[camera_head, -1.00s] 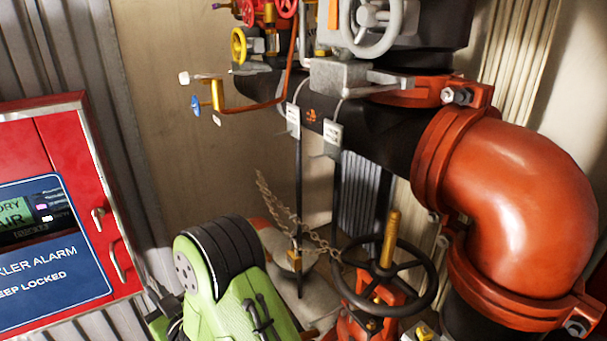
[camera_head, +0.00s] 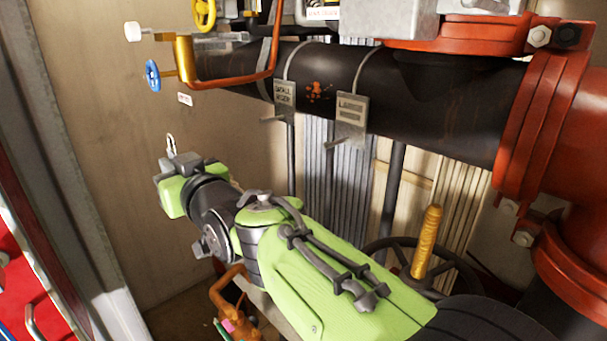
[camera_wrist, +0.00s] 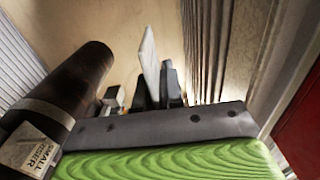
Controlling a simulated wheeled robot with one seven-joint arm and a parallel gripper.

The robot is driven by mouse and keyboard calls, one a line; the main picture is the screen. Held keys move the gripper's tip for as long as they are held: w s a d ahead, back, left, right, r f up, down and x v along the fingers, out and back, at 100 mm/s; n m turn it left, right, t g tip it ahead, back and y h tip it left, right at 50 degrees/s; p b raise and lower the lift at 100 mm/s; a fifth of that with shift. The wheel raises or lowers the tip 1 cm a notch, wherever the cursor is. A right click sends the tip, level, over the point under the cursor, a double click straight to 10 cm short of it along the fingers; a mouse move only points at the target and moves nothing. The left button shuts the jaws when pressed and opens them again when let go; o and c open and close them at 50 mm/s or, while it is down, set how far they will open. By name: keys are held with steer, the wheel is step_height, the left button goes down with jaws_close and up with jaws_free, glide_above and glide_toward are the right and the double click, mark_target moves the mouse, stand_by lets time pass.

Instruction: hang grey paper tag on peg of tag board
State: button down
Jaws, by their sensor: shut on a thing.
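My gripper (camera_head: 180,162) is shut on the grey paper tag (camera_head: 171,144), which stands up as a small pale piece beyond the fingers. In the wrist view the tag (camera_wrist: 150,65) rises nearly edge-on between the dark fingers (camera_wrist: 157,88). The small board also shows in the wrist view (camera_wrist: 32,150). The tag is left of and below both boards, apart from them.
The black pipe (camera_head: 430,105) runs above my arm to red couplings (camera_head: 545,100). A copper tube and blue valve handle (camera_head: 152,75) are above the gripper. A black handwheel (camera_head: 470,270) is at lower right, a red cabinet (camera_head: 20,280) at lower left.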

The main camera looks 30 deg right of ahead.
steer(key=shift+s+d+r, duration=0.1)
steer(key=shift+s+r, duration=0.15)
steer(key=shift+r, duration=0.1)
steer(key=shift+d, duration=0.1)
steer(key=w+d+f+b, duration=0.1)
steer(key=w+d+b, duration=0.1)
steer(key=d, duration=1.5)
steer(key=shift+w+d, duration=0.25)
steer(key=shift+w, duration=0.4)
steer(key=shift+f, duration=0.1)
